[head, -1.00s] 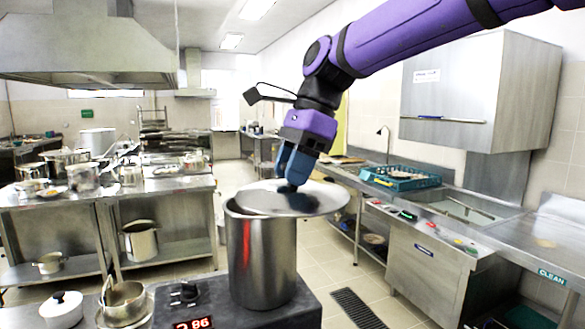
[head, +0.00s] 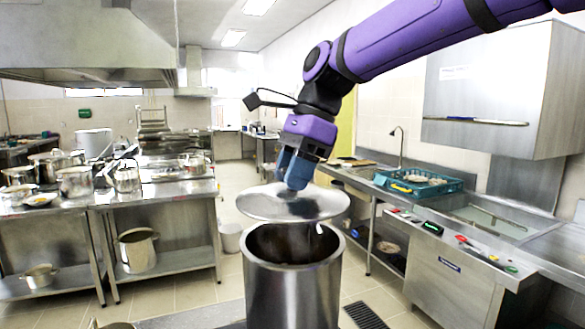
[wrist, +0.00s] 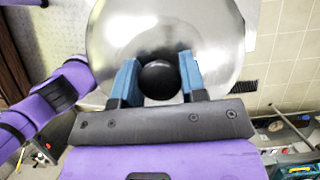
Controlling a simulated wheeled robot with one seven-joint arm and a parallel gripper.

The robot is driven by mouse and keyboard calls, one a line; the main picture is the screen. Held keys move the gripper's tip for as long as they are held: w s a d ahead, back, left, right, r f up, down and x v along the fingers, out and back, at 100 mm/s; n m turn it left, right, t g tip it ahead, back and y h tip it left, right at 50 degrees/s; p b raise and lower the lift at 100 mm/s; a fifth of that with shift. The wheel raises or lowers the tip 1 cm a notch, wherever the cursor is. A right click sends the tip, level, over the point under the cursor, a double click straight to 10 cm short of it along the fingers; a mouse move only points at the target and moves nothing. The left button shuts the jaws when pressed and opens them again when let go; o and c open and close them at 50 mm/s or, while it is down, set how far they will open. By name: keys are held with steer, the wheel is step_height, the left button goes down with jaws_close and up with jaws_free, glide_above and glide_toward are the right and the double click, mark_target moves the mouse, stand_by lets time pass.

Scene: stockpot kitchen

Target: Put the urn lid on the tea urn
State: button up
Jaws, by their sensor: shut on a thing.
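The urn lid (head: 262,204) is a round shiny metal disc with a dark round knob, which shows in the wrist view (wrist: 158,80). My gripper (head: 295,172) is shut on that knob, with a blue finger on each side of it. The tea urn (head: 292,285) is a tall steel cylinder in the lower middle of the head view, with its top open and its dark inside showing. The lid hangs above the urn's mouth, apart from the rim and roughly level. It sits slightly left of the urn's centre in the head view.
A steel counter with a teal dish rack (head: 418,183) runs along the right. A steel table (head: 160,190) with several pots stands at the left. A floor drain grate (head: 364,315) lies right of the urn. The air around the lid is clear.

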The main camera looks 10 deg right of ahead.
steer(key=shift+f, duration=2.7)
steer(key=shift+f, duration=0.6)
steer(key=o, duration=1.1)
